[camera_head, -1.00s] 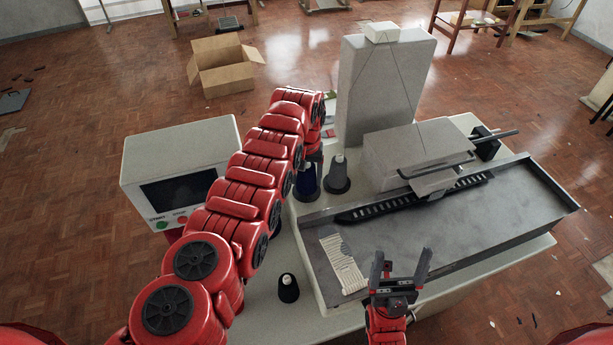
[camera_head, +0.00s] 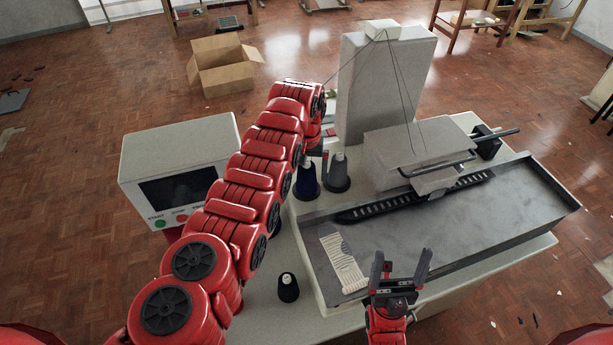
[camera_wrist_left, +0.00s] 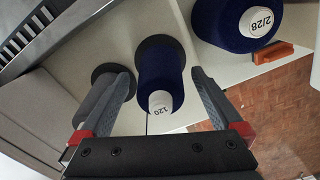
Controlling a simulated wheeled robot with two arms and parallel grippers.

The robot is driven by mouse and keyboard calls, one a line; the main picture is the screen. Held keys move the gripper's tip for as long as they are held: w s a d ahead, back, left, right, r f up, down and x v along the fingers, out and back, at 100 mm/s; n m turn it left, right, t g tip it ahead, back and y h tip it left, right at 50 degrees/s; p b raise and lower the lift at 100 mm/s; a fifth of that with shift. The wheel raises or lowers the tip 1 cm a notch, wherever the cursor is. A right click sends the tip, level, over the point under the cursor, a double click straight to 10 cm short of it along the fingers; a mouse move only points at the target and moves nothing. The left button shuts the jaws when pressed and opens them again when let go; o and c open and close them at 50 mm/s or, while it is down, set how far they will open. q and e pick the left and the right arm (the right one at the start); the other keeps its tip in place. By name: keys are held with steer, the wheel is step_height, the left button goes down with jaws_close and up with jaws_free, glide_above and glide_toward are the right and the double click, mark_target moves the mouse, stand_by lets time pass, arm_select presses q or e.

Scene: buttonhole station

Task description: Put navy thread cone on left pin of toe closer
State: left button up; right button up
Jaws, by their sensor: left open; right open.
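A navy thread cone (camera_head: 307,181) stands on a dark round base on the machine table, left of a grey thread cone (camera_head: 338,174). In the left wrist view, this navy cone (camera_wrist_left: 160,75) has a white top marked 120, and the grey cone (camera_wrist_left: 98,98) is beside it. A wider navy cone (camera_wrist_left: 235,22) marked 2/28 stands apart at top right; my arm seems to hide it in the head view. My left gripper (camera_wrist_left: 160,88) is open, with its fingers either side of the 120 cone, contact unclear. My right gripper (camera_head: 400,266) is open and empty over the tray's front edge.
A dark cone (camera_head: 288,287) with a white top stands at the table front. A striped knit piece (camera_head: 342,262) lies in the grey tray (camera_head: 470,232). A monitor box (camera_head: 180,160) stands left, and a tall grey housing (camera_head: 375,90) behind. An orange block (camera_wrist_left: 273,52) is near the wider navy cone.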

arm_select(q)
step_height(320, 180, up, 10)
steer(key=b, duration=0.3)
steer(key=shift+f, duration=0.25)
step_height(320, 180, up, 6)
steer(key=p, duration=0.5)
steer(key=shift+s+r, duration=0.1)
steer(key=shift+r, duration=0.05)
